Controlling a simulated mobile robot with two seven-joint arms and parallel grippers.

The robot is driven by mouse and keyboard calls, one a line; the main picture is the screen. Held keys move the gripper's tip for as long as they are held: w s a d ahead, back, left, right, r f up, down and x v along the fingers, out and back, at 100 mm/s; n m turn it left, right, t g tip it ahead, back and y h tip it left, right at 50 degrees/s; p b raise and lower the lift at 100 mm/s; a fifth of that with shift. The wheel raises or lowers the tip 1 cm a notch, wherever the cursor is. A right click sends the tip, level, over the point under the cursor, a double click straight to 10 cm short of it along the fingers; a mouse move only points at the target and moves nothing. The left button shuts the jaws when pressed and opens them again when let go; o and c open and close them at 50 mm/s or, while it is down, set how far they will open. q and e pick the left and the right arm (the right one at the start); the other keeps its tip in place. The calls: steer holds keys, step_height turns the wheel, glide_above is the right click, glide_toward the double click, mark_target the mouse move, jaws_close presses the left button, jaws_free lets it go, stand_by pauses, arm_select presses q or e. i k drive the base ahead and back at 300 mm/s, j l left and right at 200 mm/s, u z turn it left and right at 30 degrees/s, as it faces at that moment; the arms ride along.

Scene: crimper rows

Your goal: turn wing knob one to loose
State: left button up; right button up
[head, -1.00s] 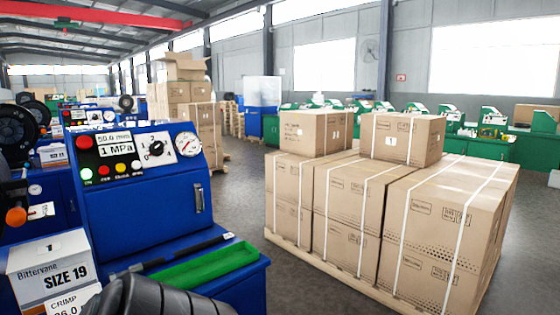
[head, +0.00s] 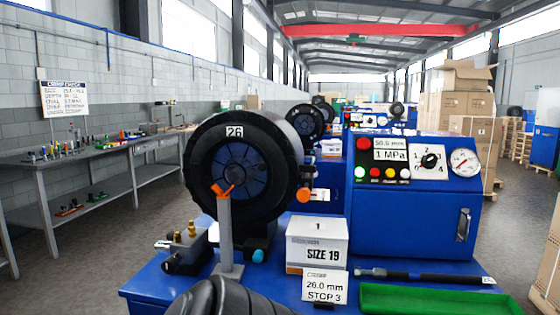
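An orange wing knob (head: 222,190) sits on top of a grey upright post (head: 225,232) in front of the black round crimper head (head: 240,172) marked 26. I cannot tell from here whether it is tight or loose. An orange round knob (head: 302,195) shows at the right side of the head. A white box (head: 317,250) with a 1 and SIZE 19 stands to the right, behind a card reading 26.0 mm STOP 3 (head: 325,287).
A blue control cabinet (head: 410,205) with gauge and buttons stands right of the head. A green tray (head: 430,299) and a black hose (head: 425,276) lie in front of it. A fitting block (head: 186,250) sits at the left. A grey workbench (head: 100,163) lines the wall beyond open floor.

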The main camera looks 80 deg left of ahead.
mark_target(306, 169)
steer(key=u, duration=1.55)
